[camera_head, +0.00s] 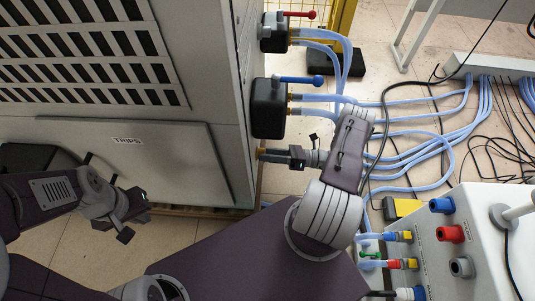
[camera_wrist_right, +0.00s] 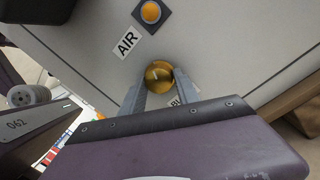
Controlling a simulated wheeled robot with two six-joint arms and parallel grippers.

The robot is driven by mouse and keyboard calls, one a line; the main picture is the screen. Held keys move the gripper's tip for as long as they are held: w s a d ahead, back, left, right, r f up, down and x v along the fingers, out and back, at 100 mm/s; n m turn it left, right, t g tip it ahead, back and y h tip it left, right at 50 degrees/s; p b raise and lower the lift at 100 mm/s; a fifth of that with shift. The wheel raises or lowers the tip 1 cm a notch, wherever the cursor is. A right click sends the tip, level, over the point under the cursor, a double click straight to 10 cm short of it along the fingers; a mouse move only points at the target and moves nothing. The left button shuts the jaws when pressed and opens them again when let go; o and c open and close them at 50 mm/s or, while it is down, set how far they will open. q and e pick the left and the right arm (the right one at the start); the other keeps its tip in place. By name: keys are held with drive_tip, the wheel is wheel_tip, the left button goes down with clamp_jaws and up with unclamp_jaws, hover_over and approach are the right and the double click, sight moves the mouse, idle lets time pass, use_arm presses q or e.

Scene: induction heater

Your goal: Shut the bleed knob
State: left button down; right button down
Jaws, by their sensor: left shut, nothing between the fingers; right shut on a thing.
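The bleed knob (camera_wrist_right: 157,75) is a round brass knob on the grey cabinet face in the right wrist view, with a small pale mark on its front. A label beside it starts with "BL" and is partly hidden by a finger. My right gripper (camera_wrist_right: 158,82) is shut on the knob, one finger on each side. In the head view, only a bit of the brass knob (camera_head: 260,154) shows at the cabinet's side, beyond the tips of my right gripper (camera_head: 268,155). My left gripper (camera_head: 138,207) is shut and empty, in front of the cabinet panel marked "TRIPS".
An orange round fitting (camera_wrist_right: 151,12) sits near the "AIR" label (camera_wrist_right: 126,43). Above the knob are a red-handled valve (camera_head: 296,14) and a blue-handled valve (camera_head: 301,80) with blue hoses (camera_head: 345,60). A white box with coloured connectors (camera_head: 480,240) stands at right.

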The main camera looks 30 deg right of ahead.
drive_tip(key=shift+w+n+g, duration=0.1)
drive_tip(key=shift+n+g, duration=0.2)
drive_tip(key=shift+n, duration=2.3)
drive_tip(key=c, duration=1)
unclamp_jaws()
drive_tip(key=shift+o, duration=0.5)
drive_tip(key=shift+a, duration=0.1)
